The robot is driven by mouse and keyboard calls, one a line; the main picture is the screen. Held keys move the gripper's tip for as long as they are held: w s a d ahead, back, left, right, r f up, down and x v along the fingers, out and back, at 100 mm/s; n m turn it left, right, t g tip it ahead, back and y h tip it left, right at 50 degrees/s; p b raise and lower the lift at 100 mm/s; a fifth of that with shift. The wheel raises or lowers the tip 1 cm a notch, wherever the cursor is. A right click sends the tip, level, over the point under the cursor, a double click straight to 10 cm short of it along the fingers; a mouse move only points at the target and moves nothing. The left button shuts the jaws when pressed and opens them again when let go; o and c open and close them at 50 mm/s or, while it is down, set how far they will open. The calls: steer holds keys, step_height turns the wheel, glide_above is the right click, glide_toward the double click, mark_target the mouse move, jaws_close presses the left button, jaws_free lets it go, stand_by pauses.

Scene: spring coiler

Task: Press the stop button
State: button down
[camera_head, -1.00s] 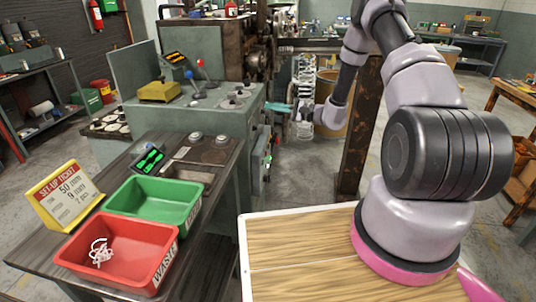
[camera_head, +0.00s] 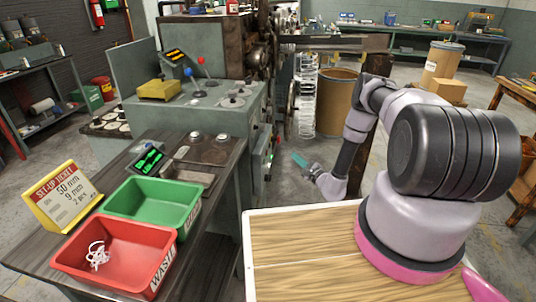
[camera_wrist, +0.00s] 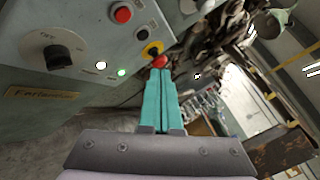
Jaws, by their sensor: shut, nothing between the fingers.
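My gripper (camera_head: 296,158) has teal fingers, pressed together and empty, pointing left toward the machine's front side. In the wrist view the fingertips (camera_wrist: 158,76) lie just below a red mushroom button (camera_wrist: 160,61) with a yellow collar, overlapping it in the picture. I cannot tell whether they touch it. Another red button (camera_wrist: 122,14) sits on a pale plate higher on the same panel, left of the fingers. No label reading stop is legible. A black rotary knob (camera_wrist: 58,56), a white lamp (camera_wrist: 101,65) and a lit green lamp (camera_wrist: 121,72) are further left.
The grey-green machine (camera_head: 228,125) carries levers on top. In front of it, a dark bench holds a green bin (camera_head: 150,203), a red bin (camera_head: 118,255) and a yellow set-up ticket (camera_head: 62,195). A brown drum (camera_head: 338,105) stands behind the gripper. Floor is open below it.

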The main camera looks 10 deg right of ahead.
mark_target(267, 153)
steer(key=w+a, duration=0.2)
steer(key=a, duration=0.6)
steer(key=shift+w+a, duration=0.2)
steer(key=shift+w, duration=0.15)
steer(key=shift+a, duration=0.15)
stand_by(1.9)
steer(key=shift+w+a, duration=0.15)
steer(key=shift+a, duration=0.1)
steer(key=shift+w+a, duration=0.1)
steer(key=shift+a, duration=0.3)
stand_by(0.7)
steer(key=shift+s+d, duration=0.25)
steer(key=shift+d, duration=0.5)
steer(key=shift+d, duration=0.15)
